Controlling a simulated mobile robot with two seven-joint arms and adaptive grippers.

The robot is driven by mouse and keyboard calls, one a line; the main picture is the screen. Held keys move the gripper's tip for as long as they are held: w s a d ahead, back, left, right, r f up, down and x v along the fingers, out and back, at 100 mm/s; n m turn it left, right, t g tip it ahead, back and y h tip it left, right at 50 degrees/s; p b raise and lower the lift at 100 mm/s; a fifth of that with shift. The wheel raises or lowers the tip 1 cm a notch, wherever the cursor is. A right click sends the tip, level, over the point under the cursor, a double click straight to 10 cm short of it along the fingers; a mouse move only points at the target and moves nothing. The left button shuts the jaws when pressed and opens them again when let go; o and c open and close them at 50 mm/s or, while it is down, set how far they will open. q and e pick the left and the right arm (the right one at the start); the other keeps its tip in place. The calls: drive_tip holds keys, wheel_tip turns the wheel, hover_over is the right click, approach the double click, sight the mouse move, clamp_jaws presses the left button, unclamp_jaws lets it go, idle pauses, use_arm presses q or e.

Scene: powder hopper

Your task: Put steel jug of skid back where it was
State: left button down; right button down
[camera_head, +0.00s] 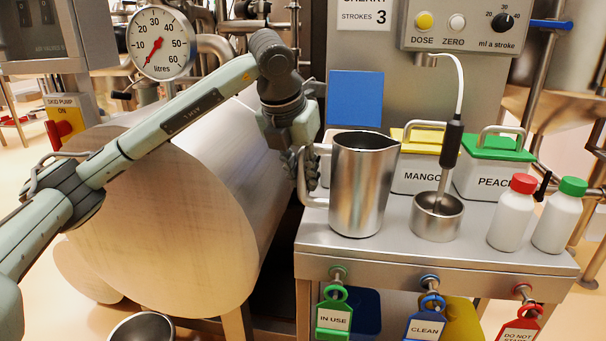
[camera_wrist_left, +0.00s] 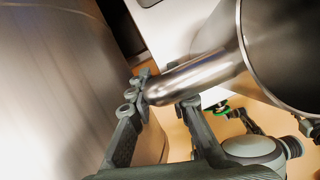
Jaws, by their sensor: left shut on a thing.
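The steel jug (camera_head: 362,185) is upright at the left end of the steel skid top (camera_head: 480,250) in the head view. Its base looks to be on or just above the top; I cannot tell which. My left gripper (camera_head: 303,172) is shut on the jug's handle, on the jug's left side. In the left wrist view the fingers (camera_wrist_left: 165,110) close around the handle (camera_wrist_left: 195,80), and the jug's body (camera_wrist_left: 285,50) fills the upper right.
Right of the jug stand a steel cup (camera_head: 437,222) with a dosing wand (camera_head: 450,145), the MANGO box (camera_head: 414,178), the PEACH box (camera_head: 490,180), a red-capped bottle (camera_head: 511,215) and a green-capped bottle (camera_head: 560,215). A large steel drum (camera_head: 170,210) lies left. Tags hang along the front edge.

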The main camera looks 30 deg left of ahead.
use_arm(q)
drive_tip(key=c, duration=1.9)
unclamp_jaws()
drive_tip(key=o, duration=0.5)
drive_tip(key=shift+c, duration=0.2)
drive_tip(key=shift+r, duration=0.1)
use_arm(e)
drive_tip(key=shift+r, duration=0.1)
use_arm(q)
drive_tip(key=v, duration=1.2)
drive_tip(key=shift+p, duration=0.35)
use_arm(e)
wheel_tip(320, 180, down, 2)
drive_tip(key=shift+w+a, duration=0.1)
drive_tip(key=shift+a, duration=0.05)
